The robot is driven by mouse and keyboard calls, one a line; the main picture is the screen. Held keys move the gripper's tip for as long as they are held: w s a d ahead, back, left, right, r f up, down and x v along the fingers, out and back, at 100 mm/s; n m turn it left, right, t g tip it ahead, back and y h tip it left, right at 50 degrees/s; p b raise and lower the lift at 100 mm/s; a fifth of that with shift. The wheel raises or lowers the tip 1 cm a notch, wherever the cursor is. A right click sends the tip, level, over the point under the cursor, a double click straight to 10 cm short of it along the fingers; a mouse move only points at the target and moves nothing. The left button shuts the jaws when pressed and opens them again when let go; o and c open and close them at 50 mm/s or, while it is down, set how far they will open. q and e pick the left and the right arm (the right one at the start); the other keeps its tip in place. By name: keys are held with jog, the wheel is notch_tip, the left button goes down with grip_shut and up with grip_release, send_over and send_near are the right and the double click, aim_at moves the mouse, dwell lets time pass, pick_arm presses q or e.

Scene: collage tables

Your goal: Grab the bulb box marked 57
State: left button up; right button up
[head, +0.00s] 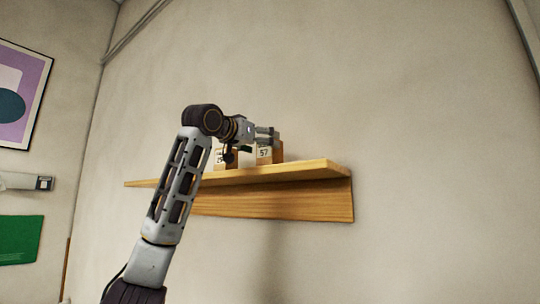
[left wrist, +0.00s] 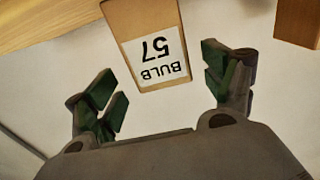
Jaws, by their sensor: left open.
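The bulb box marked 57 (head: 264,154) is a small brown carton with a white label, standing on the wooden wall shelf. In the left wrist view the same box (left wrist: 147,22) shows its label upside down, reading "BULB 57". My left gripper (head: 268,137) is at the box, covering part of its upper portion in the head view. In the left wrist view the gripper (left wrist: 160,80) has its fingers spread, with the box's label end between and just beyond the fingertips. No finger visibly touches it. My right gripper is in neither view.
The wooden shelf (head: 310,170) juts from the plain wall. A second box (head: 220,163) stands left of box 57, partly hidden by my arm, its number unclear. A brown box-like edge (left wrist: 298,20) shows at the wrist view's upper right. The shelf's right end looks clear.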

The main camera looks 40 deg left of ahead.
aim_at(267, 146)
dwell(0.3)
pick_arm(q)
jog(key=shift+w+a+f+p, duration=0.15)
jog(key=shift+w+p, duration=0.3)
jog(key=shift+w, duration=0.45)
jog(key=shift+w+a+f+p, duration=0.15)
jog(key=shift+w+p, duration=0.3)
jog(key=shift+w, duration=1.2)
jog(key=shift+c, duration=0.3)
jog(key=c, duration=1.1)
jog(key=shift+o, duration=0.2)
jog(key=shift+s+r, duration=0.1)
